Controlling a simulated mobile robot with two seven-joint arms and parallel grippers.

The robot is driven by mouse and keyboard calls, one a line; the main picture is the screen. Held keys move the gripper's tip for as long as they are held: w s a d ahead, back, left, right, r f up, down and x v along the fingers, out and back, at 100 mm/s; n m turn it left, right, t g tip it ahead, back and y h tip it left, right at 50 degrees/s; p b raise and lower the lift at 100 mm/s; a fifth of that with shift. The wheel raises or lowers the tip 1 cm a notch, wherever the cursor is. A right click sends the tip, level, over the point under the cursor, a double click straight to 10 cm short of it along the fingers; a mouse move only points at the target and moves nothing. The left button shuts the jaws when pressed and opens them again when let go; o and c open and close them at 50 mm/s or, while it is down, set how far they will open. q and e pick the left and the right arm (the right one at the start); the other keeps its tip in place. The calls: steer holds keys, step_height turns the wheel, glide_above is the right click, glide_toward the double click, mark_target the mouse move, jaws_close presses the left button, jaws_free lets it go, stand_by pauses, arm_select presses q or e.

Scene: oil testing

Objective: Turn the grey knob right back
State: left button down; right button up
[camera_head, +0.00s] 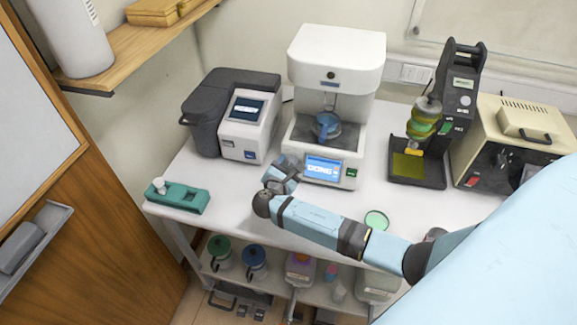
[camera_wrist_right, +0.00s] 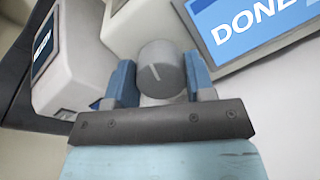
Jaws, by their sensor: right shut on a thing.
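The grey knob (camera_wrist_right: 160,68) sits on the front of the white testing machine (camera_head: 337,57), to the left of its blue screen (camera_head: 324,168) reading "DONE". A pale line on the knob's face runs nearly upright, with its top leaning a little left in the right wrist view. My right gripper (camera_head: 284,172) reaches the machine's front left corner in the head view. Its two blue fingers stand on both sides of the knob and are shut on it. In the head view the gripper mostly hides the knob. My left gripper is not in view.
A dark grey and white device (camera_head: 241,127) stands close to the left of the machine. A green holder (camera_head: 178,198) lies at the table's left front. A black stand (camera_head: 418,174) and a beige box (camera_head: 517,132) are at the right. The table front is mostly clear.

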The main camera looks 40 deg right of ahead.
steer(key=shift+n, duration=1.5)
steer(key=shift+t, duration=0.3)
steer(key=o, duration=0.9)
steer(key=b+v, duration=0.2)
steer(key=v, duration=1.2)
steer(key=shift+b, duration=0.3)
